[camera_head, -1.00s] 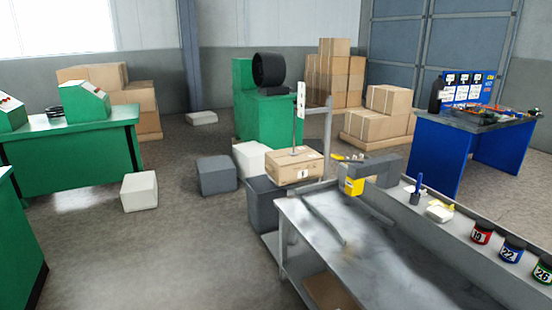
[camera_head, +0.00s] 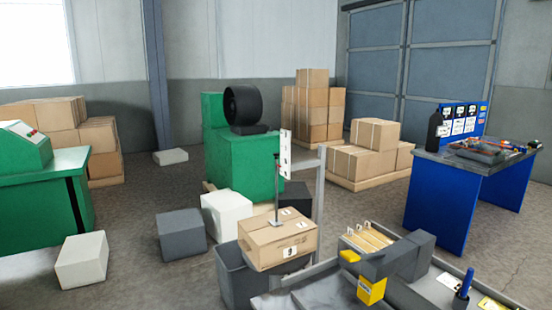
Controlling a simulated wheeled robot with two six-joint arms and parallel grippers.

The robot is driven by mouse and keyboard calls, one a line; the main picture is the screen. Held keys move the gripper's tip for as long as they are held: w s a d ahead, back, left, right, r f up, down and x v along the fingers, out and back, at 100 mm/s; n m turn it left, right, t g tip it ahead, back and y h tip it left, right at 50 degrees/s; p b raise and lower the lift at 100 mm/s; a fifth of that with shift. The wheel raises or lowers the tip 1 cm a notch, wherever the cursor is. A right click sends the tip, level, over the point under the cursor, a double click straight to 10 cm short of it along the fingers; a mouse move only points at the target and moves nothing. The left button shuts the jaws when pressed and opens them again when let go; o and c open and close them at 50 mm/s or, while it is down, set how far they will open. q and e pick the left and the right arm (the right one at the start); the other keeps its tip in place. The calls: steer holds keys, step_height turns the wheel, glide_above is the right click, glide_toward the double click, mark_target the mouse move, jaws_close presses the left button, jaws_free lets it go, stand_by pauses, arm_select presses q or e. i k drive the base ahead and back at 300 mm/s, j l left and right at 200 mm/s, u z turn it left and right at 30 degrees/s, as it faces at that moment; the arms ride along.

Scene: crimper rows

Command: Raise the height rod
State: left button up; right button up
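A thin grey upright rod (camera_head: 277,190), which looks like the height rod, stands over a cardboard box (camera_head: 270,244). Its foot is at the box top; I cannot tell whether it touches. Its upper end is beside a narrow white plate with dark marks (camera_head: 286,154). A grey post (camera_head: 319,195) stands just to the right. The box sits above a dark grey bin (camera_head: 237,277). Neither of my grippers is in view.
A grey and yellow device (camera_head: 405,258) stands on the metal bench at the lower right, near a tray of yellowish strips (camera_head: 368,240). Grey (camera_head: 183,234) and white (camera_head: 82,262) blocks lie on the floor at left. A blue table (camera_head: 440,195) stands at right.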

mark_target(276, 223)
steer(key=i+j+z, duration=0.15)
steer(key=z, duration=0.3)
steer(key=i+j+z, duration=0.15)
steer(key=z, duration=0.25)
steer(key=j+z, duration=0.25)
steer(key=z, duration=0.2)
steer(key=i+j+z, duration=0.1)
steer(key=j+z, duration=0.2)
steer(key=z, duration=0.15)
steer(key=j+z, duration=0.25)
steer(key=j, duration=1)
steer(key=j+z, duration=0.2)
steer(key=j, duration=1.05)
